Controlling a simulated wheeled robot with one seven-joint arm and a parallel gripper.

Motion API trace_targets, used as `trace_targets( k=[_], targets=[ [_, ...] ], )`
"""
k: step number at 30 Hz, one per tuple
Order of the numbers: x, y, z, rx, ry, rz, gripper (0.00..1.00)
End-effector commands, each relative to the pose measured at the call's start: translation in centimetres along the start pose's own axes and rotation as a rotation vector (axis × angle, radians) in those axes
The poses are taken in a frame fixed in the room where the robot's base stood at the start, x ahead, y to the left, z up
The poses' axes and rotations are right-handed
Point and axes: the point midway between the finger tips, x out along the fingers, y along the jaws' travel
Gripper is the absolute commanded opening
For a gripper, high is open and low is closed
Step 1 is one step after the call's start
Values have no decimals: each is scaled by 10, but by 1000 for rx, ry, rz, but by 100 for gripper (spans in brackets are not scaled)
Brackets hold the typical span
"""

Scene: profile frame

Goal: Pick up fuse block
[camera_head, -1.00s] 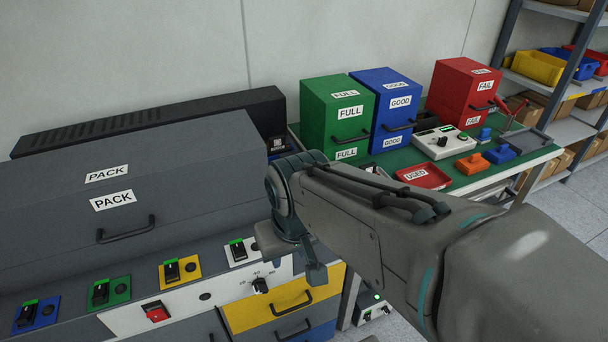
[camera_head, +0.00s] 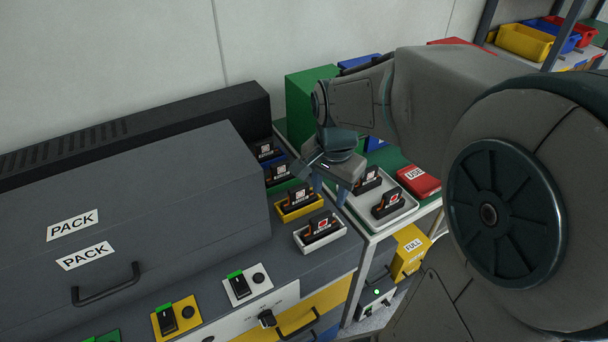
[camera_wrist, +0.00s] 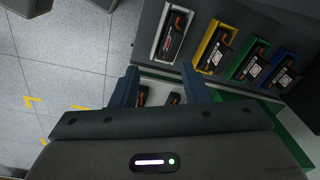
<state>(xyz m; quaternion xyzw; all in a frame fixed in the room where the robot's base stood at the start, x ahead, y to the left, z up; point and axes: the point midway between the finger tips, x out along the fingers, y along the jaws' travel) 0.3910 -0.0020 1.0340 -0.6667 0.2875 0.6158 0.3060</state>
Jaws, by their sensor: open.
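Several black-and-orange fuse blocks are in view. Two of them, a rear one (camera_head: 368,180) and a front one (camera_head: 388,203), lie in a white tray (camera_head: 408,213) on the green-topped table. Others sit in coloured holders along the grey bench's right end, including one in the white holder (camera_head: 319,226) and one in the yellow holder (camera_head: 297,201). My gripper (camera_head: 335,184) is open and empty, pointing down just left of the white tray. In the wrist view my gripper (camera_wrist: 160,90) has two blocks, (camera_wrist: 143,95) and (camera_wrist: 174,99), showing between its fingers, partly hidden by its body.
The grey PACK box (camera_head: 130,215) fills the left. Green cabinet (camera_head: 307,100) and a red USED tray (camera_head: 418,181) are on the green table near my arm. Switches (camera_head: 242,285) line the bench front. A shelf with bins (camera_head: 530,42) stands back right.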

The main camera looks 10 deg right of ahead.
Motion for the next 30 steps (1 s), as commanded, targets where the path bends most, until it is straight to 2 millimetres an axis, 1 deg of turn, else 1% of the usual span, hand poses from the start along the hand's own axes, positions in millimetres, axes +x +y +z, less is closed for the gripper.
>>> trace_targets(
  k=[1,3,6,9,11,14,21,24,30],
  targets=[
    [1,-8,-8,80,-13,15,42],
    [4,-16,-15,183,-25,31,42],
    [9,-24,-22,294,-37,50,42],
    [12,-29,-26,360,-42,60,42],
    [15,-31,-27,381,-44,65,42],
    [26,-31,-27,394,-45,68,42],
    [74,-28,-23,392,-46,69,42],
    [88,-28,-23,391,-45,67,42],
    [101,-27,-22,390,-45,66,42]
  ],
)
